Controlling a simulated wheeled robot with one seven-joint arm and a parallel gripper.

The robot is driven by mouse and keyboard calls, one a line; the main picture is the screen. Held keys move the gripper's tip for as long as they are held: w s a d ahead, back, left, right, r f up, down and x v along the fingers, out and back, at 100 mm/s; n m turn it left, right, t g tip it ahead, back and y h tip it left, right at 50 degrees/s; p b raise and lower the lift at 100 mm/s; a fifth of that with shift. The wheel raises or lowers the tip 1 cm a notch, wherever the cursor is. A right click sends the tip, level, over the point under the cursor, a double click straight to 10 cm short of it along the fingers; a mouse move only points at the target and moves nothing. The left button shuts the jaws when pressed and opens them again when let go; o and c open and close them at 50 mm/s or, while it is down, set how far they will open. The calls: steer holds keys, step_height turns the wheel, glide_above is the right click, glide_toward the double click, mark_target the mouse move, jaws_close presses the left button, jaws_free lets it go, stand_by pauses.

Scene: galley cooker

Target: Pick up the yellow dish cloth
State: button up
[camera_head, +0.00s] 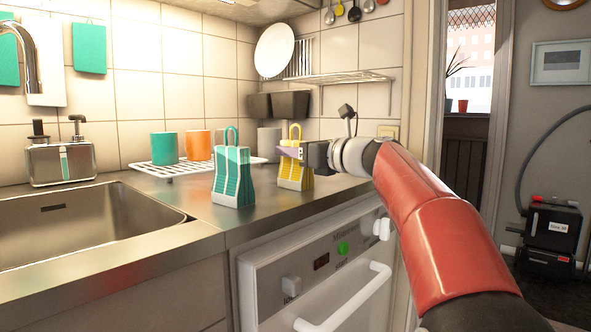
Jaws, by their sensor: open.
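The yellow dish cloth (294,177) has yellow and white stripes and a yellow loop on top. It stands upright on the steel counter, right of a similar green cloth (233,180). My gripper (291,154) reaches in from the right at the height of the yellow cloth's upper part. It overlaps the cloth in the picture and hides part of it below the loop. The jaws are open. I cannot tell whether the fingers touch the cloth or how far they reach around it.
A white wire rack (185,169) with a green mug (165,148) and an orange mug (199,146) stands behind the cloths. A steel sink (80,222) lies at left. A dishwasher (330,275) is below the counter. A wall shelf (340,78) hangs above.

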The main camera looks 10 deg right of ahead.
steer(key=shift+c, duration=0.4)
steer(key=c, duration=1)
steer(key=shift+r, duration=0.15)
